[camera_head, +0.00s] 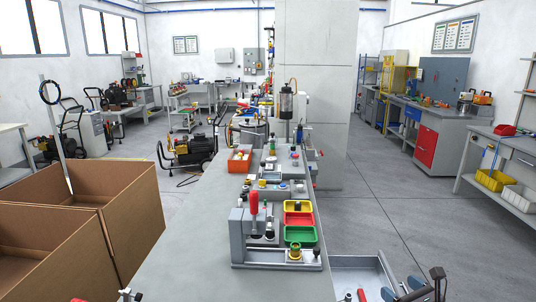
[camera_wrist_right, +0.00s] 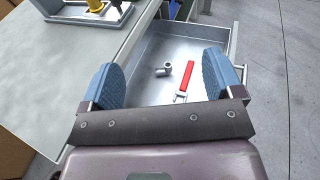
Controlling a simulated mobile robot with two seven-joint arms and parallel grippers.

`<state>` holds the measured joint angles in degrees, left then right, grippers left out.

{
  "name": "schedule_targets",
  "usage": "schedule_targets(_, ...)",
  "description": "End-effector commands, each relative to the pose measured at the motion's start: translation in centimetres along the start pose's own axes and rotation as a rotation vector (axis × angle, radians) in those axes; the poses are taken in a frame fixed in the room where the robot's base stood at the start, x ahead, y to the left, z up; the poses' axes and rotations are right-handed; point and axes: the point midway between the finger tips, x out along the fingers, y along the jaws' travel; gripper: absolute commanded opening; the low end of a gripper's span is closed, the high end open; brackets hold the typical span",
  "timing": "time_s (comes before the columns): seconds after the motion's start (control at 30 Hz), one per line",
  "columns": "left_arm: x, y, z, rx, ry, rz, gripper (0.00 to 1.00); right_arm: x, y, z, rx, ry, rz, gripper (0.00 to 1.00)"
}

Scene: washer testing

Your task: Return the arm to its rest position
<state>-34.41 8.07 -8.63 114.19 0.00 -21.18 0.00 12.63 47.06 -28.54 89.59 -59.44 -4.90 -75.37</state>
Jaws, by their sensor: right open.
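My right gripper (camera_head: 402,288) shows at the bottom right of the head view, with two blue finger pads apart. In the right wrist view the gripper (camera_wrist_right: 168,82) is open, with nothing between its pads. It is above an open grey metal drawer (camera_wrist_right: 150,50). A red-handled tool (camera_wrist_right: 186,76) and a small metal fitting (camera_wrist_right: 163,70) lie in the drawer, apart from the pads. The fingers of my left gripper do not show; only a small dark part appears at the bottom left edge of the head view.
The grey bench (camera_head: 190,240) carries a test fixture (camera_head: 275,257), with red, yellow and green bins (camera_head: 300,236) and an orange box (camera_head: 239,166) behind. Cardboard boxes (camera_head: 135,220) stand at left. The floor (camera_head: 400,215) on the right is clear.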

Motion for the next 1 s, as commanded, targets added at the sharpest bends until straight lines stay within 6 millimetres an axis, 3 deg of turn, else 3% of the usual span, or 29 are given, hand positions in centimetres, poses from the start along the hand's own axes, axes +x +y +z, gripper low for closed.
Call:
schedule_targets(0.17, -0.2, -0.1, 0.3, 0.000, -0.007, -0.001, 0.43, 0.0, -0.3, 0.5, 0.306, -0.015, -0.030, 0.86)
schedule_targets(0.27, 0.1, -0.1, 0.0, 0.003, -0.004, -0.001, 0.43, 0.1, 0.1, 1.8, 0.547, -0.045, -0.039, 0.86)
schedule_targets(0.33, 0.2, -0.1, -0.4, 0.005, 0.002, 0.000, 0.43, 0.3, 0.8, 3.0, 0.762, -0.075, -0.038, 0.86)
schedule_targets(0.47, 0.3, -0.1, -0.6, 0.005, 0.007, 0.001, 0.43, -0.5, 3.5, 2.2, 1.265, -0.103, -0.045, 0.86)
schedule_targets(0.7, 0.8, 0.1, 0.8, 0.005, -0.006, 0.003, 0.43, -5.7, 9.9, -4.6, 2.304, -0.124, -0.160, 0.86)
schedule_targets(0.83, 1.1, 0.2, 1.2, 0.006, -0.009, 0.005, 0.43, -9.4, 12.4, -8.4, 2.694, -0.165, -0.264, 0.86)
schedule_targets(1.0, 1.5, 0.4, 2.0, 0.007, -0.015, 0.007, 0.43, -14.7, 14.8, -13.1, 2.995, -0.261, -0.420, 0.86)
